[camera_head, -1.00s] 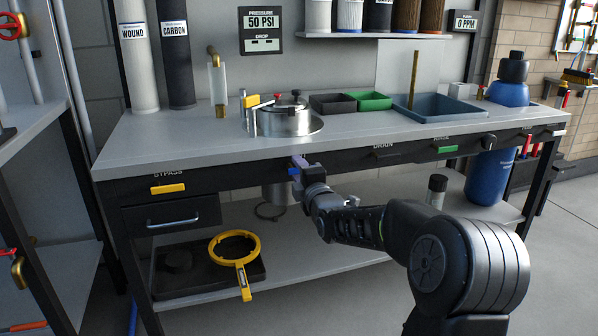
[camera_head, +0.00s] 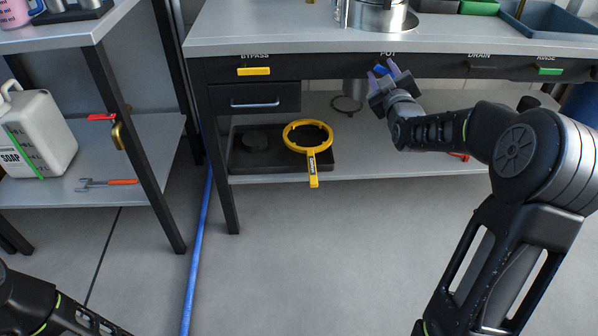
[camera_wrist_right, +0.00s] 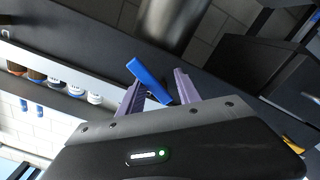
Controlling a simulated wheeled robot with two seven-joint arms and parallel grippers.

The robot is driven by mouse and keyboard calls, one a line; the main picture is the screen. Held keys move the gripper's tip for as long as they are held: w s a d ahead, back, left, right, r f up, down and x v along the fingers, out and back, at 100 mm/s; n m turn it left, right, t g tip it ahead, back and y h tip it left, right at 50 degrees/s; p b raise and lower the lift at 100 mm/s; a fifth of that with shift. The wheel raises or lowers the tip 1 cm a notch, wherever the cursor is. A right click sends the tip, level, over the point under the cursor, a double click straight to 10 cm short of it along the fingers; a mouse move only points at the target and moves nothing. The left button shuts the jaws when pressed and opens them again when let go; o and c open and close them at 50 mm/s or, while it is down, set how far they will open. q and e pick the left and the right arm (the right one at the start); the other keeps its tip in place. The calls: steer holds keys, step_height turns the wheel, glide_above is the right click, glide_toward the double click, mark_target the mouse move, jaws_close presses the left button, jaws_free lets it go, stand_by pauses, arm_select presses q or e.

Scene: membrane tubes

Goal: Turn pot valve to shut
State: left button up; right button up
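The pot valve's blue handle (camera_head: 380,70) is on the bench's dark front rail, just under the POT label (camera_head: 388,54). My right gripper (camera_head: 383,73) is at this handle, its two purple fingers spread with the handle showing between them. In the right wrist view, the blue handle (camera_wrist_right: 150,82) lies slanted between the spread fingertips (camera_wrist_right: 155,85), with a gap beside the right finger. I cannot tell if the left finger touches it. My left arm shows only in part at the lower left, and its gripper is out of frame.
A yellow bypass handle (camera_head: 254,71), the drain handle (camera_head: 482,67) and a green rinse handle (camera_head: 549,71) lie level along the same rail. The metal pot (camera_head: 378,15) stands above on the bench. A yellow ring wrench (camera_head: 310,137) lies on the lower shelf.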

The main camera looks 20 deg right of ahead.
steer(key=m+p, duration=0.4)
steer(key=m, duration=0.1)
steer(key=a+m+p, duration=0.1)
steer(key=m+p, duration=0.1)
steer(key=shift+w+r+m, duration=0.1)
steer(key=shift+m, duration=0.2)
steer(key=v, duration=0.7)
steer(key=s+a+f+g+y+p, duration=0.2)
steer(key=a+f+p, duration=0.2)
steer(key=a, duration=0.4)
steer(key=s+a+f+g+y+p, duration=0.3)
steer(key=a+f+p, duration=0.2)
steer(key=a+p, duration=0.2)
steer(key=s+a+f+g+y+p, duration=0.2)
steer(key=a+f+g+p, duration=0.1)
steer(key=a, duration=0.7)
steer(key=shift+s+f+p, duration=0.35)
steer(key=shift+f+p, duration=0.4)
steer(key=shift+p, duration=0.5)
